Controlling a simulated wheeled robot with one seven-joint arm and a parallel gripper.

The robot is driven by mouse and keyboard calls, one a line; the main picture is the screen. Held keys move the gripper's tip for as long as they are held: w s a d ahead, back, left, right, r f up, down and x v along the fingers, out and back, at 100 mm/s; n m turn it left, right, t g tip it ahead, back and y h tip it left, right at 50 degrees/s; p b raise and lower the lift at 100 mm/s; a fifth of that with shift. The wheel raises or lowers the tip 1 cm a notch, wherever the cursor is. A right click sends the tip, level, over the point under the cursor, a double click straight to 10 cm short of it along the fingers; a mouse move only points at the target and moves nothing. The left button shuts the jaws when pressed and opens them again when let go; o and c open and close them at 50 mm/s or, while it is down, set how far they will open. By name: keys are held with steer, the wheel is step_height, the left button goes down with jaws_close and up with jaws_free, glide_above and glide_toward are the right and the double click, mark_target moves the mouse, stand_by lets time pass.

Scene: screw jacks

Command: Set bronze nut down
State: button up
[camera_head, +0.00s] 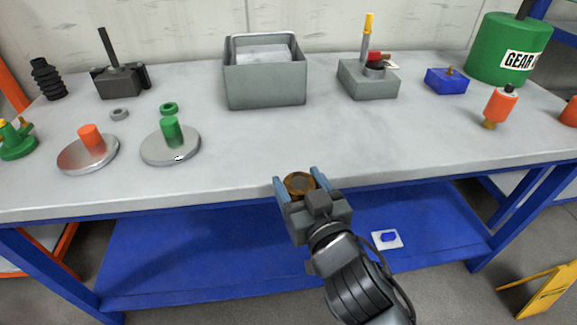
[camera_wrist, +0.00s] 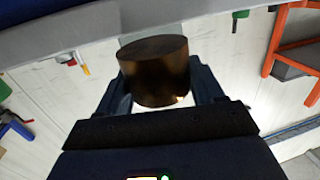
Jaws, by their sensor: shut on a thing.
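The bronze nut (camera_head: 300,184) is a round brown piece between the fingers of my gripper (camera_head: 302,182). My gripper is shut on it at the front edge of the workbench (camera_head: 230,165), in the lower middle of the head view. In the wrist view the nut (camera_wrist: 155,70) fills the space between the fingers (camera_wrist: 155,85), its dark side facing the camera. Whether the nut touches the bench cannot be told.
Two round metal plates, one with an orange post (camera_head: 92,140) and one with a green post (camera_head: 172,133), stand at left. A grey bin (camera_head: 265,90) and a grey block (camera_head: 368,82) stand at the back. The bench middle is clear. A blue shelf (camera_head: 200,250) lies below.

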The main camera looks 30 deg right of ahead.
step_height(320, 180, down, 21)
steer(key=s+d+n+y+p, duration=0.1)
steer(key=s+d+y, duration=0.1)
step_height(320, 180, up, 21)
steer(key=s+a+m+h+b, duration=0.1)
steer(key=a+h, duration=0.1)
steer(key=shift+s+a+r, duration=0.15)
steer(key=shift+s, duration=0.05)
stand_by(0.4)
steer(key=w, duration=0.4)
steer(key=w+d+p, duration=0.1)
steer(key=w, duration=0.4)
steer(key=w+p, duration=0.1)
steer(key=w, duration=0.4)
steer(key=shift+d, duration=0.3)
steer(key=shift+w+d+r+p, duration=0.15)
steer(key=shift+w+p, duration=0.2)
steer(key=shift+w, duration=0.65)
steer(key=shift+w+d+p, duration=0.1)
steer(key=shift+w+p, duration=0.25)
steer(key=shift+w, duration=0.65)
